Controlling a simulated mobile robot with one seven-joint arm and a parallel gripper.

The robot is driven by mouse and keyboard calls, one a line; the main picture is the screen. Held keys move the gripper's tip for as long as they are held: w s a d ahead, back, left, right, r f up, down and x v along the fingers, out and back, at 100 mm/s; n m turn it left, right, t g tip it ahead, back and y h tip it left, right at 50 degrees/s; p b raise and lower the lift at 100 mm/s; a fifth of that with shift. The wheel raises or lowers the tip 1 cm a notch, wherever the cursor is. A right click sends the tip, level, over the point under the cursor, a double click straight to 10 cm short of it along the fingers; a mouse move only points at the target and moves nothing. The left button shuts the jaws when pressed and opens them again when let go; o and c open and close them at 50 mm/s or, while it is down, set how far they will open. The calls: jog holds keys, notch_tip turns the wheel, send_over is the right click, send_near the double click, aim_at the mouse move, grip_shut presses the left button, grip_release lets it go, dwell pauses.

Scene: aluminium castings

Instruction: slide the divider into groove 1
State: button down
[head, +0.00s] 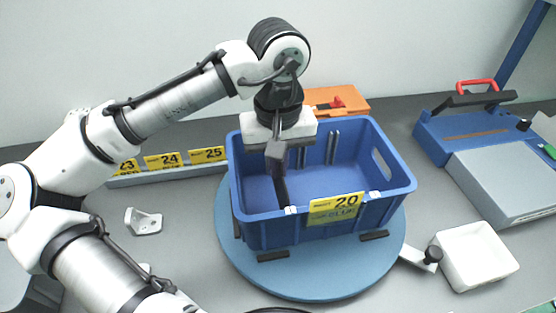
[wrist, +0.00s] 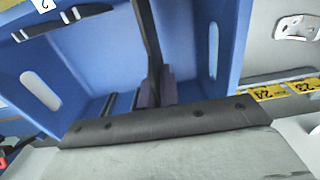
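The blue crate (head: 257,228) stands on a round blue turntable (head: 335,287), its yellow label 20 facing front. My gripper (head: 278,155) is above the crate's left part, pointing down. It is shut on the dark divider (head: 281,188), which appears nearly edge-on and runs toward the front wall. In the wrist view the divider (wrist: 148,35) is a thin dark strip between the two fingers (wrist: 157,92). Dark groove rails (head: 331,148) show on the back wall, and two rails show in the wrist view (wrist: 122,102). The divider's lower edge and its fit with any groove are not clear.
An orange case (head: 345,96) lies behind the crate. A white tray (head: 474,256) and a blue-grey case (head: 470,150) stand to the right. A metal bracket (head: 143,221) lies to the left, near a rail with yellow labels (head: 168,161).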

jog(key=shift+f+b, duration=0.65)
jog(key=shift+f, duration=0.55)
jog(key=c, duration=1.6)
grip_release()
jog(key=shift+o, duration=0.2)
jog(key=shift+r, duration=0.1)
notch_tip(320, 180, up, 14)
jog(key=shift+f, duration=0.15)
